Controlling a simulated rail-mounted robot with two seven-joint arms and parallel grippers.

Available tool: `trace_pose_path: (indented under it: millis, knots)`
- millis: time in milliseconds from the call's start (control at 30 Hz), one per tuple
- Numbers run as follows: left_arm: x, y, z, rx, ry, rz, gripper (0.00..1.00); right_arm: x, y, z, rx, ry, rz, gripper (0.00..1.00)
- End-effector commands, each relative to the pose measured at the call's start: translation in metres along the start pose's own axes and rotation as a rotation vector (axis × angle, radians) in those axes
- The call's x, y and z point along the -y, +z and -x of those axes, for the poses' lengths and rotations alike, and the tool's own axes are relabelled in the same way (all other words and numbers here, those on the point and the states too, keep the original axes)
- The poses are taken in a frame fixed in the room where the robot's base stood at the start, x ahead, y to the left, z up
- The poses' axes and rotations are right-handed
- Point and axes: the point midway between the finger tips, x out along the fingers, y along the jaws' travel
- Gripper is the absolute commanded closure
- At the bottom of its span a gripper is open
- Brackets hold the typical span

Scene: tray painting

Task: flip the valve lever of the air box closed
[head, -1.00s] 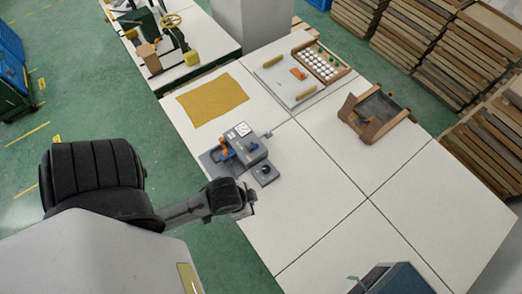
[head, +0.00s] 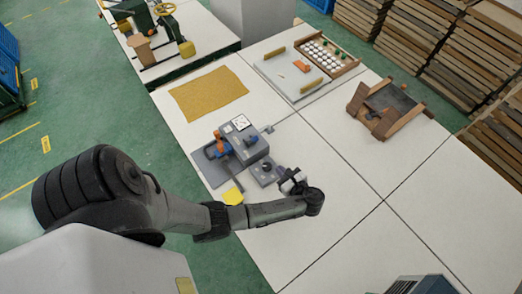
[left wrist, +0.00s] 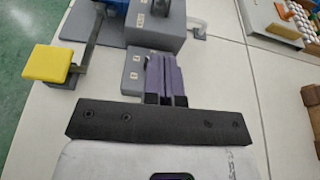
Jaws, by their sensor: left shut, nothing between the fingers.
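The air box (head: 245,143) is a grey box with a white dial on top, on the white table. A smaller grey block (head: 265,172) with a dark round knob stands at its near right. In the left wrist view the air box (left wrist: 160,20) is at the top, and the small block (left wrist: 138,68) with white marks is below it. My left gripper (head: 288,178) is at the right side of the small block. Its purple fingers (left wrist: 163,75) are together and empty, covering part of the block. I cannot make out a valve lever for certain. My right gripper is not in view.
A yellow pad (head: 233,196) on a grey arm stands left of my gripper. Blue and orange parts (head: 222,144) sit left of the air box. A mustard cloth (head: 208,93), a white tray (head: 290,80) and a brown wooden stand (head: 388,108) lie farther back.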

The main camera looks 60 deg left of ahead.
Motion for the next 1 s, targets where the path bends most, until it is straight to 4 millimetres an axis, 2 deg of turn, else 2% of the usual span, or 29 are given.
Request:
trace_pose_path:
  millis: [433, 567, 667, 1000]
  knots:
    - [0.004, -0.001, 0.000, 0.031, 0.000, -0.032, 1.00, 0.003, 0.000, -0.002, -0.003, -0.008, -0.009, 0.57]
    - [0.004, 0.000, -0.007, 0.033, 0.001, -0.031, 1.00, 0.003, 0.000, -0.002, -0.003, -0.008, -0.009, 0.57]
    - [0.004, 0.001, -0.019, 0.033, 0.001, -0.031, 1.00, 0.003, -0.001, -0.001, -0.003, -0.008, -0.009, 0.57]
    - [0.004, 0.003, -0.082, 0.033, 0.001, -0.031, 1.00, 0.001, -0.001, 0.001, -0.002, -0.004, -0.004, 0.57]
